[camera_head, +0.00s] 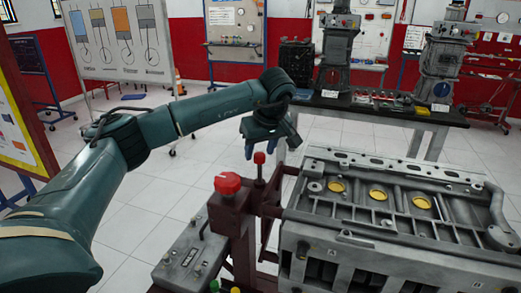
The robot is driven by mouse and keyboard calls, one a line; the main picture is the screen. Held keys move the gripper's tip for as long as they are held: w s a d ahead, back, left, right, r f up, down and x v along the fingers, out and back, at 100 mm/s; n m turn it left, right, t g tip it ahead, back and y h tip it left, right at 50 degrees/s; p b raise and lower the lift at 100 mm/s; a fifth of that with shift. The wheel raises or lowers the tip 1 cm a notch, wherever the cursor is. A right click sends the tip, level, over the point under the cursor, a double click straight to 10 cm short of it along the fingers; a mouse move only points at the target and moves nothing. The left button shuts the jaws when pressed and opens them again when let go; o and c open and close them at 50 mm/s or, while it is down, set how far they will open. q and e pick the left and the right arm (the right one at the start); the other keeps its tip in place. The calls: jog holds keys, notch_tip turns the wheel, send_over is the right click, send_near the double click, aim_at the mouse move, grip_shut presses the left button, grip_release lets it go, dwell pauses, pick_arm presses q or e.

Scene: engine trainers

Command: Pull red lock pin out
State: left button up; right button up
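A small red-topped pin (259,158) stands upright on the dark red stand bracket beside the engine block (400,225). A larger red knob (228,183) sits on top of the stand post (232,225), nearer and to the left. Which of the two is the lock pin is not marked; the small one looks like a pin. My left gripper (271,150) hangs just above and behind the small red pin in the picture, its blue fingers pointing down and spread apart. I see nothing between them. I cannot tell the exact depth between gripper and pin. My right gripper is not in view.
A grey control box (190,254) lies left of the stand post. A dark workbench (385,112) with engine trainers and small parts stands behind. A whiteboard with piston drawings (122,40) stands at back left. White tiled floor is open between them.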

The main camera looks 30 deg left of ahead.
pick_arm(q)
jog(key=shift+o, duration=0.3)
jog(key=shift+f, duration=0.15)
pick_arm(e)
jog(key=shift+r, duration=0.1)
pick_arm(q)
jog(key=shift+d+r, duration=0.2)
jog(key=shift+r, duration=0.25)
jog(key=b+v, duration=0.1)
jog(key=v, duration=1.1)
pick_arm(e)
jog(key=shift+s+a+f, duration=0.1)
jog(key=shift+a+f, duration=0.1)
pick_arm(q)
jog(key=shift+s+a+r, duration=0.1)
jog(key=shift+r, duration=0.05)
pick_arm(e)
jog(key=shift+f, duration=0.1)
